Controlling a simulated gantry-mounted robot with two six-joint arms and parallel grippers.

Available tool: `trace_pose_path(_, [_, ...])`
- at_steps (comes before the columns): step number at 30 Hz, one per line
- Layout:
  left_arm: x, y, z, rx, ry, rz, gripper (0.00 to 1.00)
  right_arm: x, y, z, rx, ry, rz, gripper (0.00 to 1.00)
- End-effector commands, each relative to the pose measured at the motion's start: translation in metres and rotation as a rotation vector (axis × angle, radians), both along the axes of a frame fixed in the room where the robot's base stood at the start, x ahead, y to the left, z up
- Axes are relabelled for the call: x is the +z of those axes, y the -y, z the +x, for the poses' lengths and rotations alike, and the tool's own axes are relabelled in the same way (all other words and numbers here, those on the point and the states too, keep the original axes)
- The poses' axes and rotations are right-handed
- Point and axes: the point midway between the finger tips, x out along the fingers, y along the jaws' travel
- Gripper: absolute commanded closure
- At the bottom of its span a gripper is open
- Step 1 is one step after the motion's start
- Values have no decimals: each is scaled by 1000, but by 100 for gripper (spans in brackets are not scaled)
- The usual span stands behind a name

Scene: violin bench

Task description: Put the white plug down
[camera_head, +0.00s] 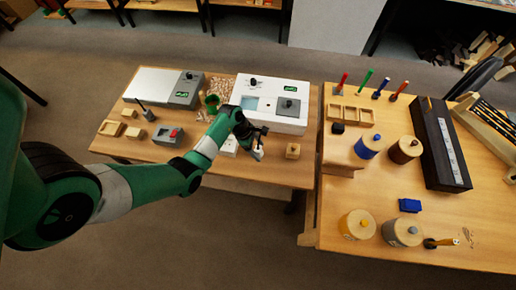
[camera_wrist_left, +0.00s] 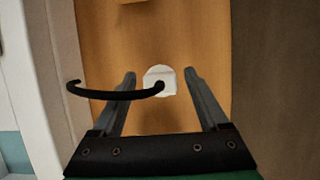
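The white plug (camera_wrist_left: 160,80) with a black curved cable shows in the left wrist view, between the two fingertips of my left gripper (camera_wrist_left: 160,82). A narrow gap shows on each side of the plug, so the fingers are open and not pressed on it. In the head view the plug (camera_head: 257,154) is a small white shape below my left gripper (camera_head: 258,138), over the front part of the left wooden table (camera_head: 215,172). I cannot tell for certain whether its base touches the wood. My right gripper is not in view.
A white box (camera_head: 262,122) with a grey panel stands just behind the gripper. A small wooden block (camera_head: 293,151) lies to the right, and a small white item (camera_head: 230,148) to the left. The right table (camera_head: 375,225) carries pots and a black case (camera_head: 440,145).

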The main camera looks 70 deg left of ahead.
Motion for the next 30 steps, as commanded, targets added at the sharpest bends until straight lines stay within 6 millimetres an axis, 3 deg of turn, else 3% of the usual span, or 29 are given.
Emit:
trace_pose_path(9, [7,-1,-1,1,0,0,23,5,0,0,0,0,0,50])
trace_pose_path(21, [90,-18,-29,2,3,2,23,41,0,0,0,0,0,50])
trace_pose_path(25, [108,-22,-36,2,2,0,23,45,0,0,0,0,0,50])
trace_pose_path(30, [115,-23,-39,0,0,-1,23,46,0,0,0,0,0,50])
